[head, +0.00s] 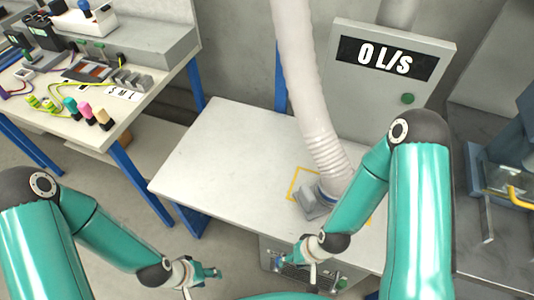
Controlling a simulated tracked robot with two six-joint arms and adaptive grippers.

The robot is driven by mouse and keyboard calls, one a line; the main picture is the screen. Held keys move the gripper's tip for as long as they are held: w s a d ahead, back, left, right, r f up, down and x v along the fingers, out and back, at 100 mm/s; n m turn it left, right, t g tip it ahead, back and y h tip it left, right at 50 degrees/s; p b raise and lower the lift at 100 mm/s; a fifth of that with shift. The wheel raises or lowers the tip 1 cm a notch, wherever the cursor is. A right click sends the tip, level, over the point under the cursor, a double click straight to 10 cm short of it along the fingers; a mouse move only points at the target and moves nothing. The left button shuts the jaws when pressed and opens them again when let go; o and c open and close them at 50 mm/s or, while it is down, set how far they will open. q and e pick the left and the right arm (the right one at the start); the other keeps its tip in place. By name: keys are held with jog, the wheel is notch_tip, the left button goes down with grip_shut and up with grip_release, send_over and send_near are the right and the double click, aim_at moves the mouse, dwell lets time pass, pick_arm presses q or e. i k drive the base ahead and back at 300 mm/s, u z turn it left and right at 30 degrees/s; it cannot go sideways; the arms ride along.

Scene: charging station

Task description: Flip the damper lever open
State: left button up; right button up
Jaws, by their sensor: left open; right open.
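A pale corrugated hose (310,100) comes down to a fitting on the white table (222,150). A grey block (312,203) sits at the hose's foot, beside a yellow square marking (297,180). I cannot make out for certain which part is the damper lever; my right forearm hides part of this area. A grey cabinet behind carries a display (387,58) reading 0 L/s. My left gripper (208,273) is open and empty, low in front of the table. My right gripper (283,262) is open, near the table's front edge, below the grey block and apart from it.
A workbench (150,85) with wires, coloured plugs and devices stands at the left. A green knob (407,99) is on the cabinet. A grey unit (300,275) with a vent stands under the table's front. A dark bench with a yellow handle (520,196) is at the right. The table's left part is clear.

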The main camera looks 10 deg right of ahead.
aim_at(277, 270)
jog(key=u, duration=0.25)
jog(key=k, duration=1.55)
jog(key=z, duration=0.35)
jog(key=i, duration=1)
jog(key=u, duration=0.05)
